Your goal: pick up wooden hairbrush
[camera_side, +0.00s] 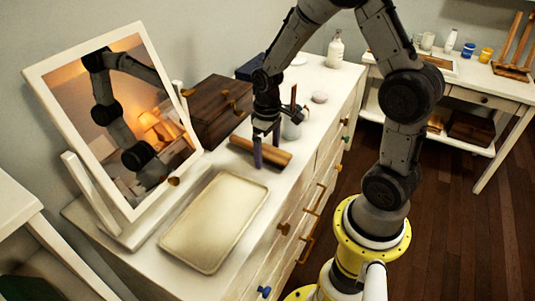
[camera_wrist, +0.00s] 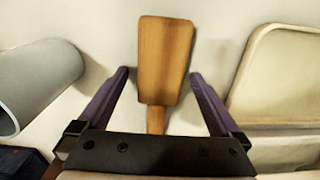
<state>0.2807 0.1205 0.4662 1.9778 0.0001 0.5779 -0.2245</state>
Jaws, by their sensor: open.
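The wooden hairbrush (camera_wrist: 165,62) lies flat on the white dresser top in the wrist view, its wide end pointing away and its narrower handle running back under my gripper's palm. It also shows in the side view (camera_side: 275,156) as a light-brown piece behind my fingers. My gripper (camera_wrist: 158,85) is open, with one purple finger on each side of the brush and visible gaps to both. In the side view my gripper (camera_side: 263,150) points down at the brush. Part of the handle is hidden by the gripper body.
A cream tray (camera_side: 165,242) lies in front of the brush, and its rim shows at right in the wrist view. A grey cup (camera_side: 292,128) stands close behind. A dark wooden box (camera_side: 205,115) and a tilted mirror (camera_side: 125,120) stand at left. A bottle (camera_side: 335,50) is farther back.

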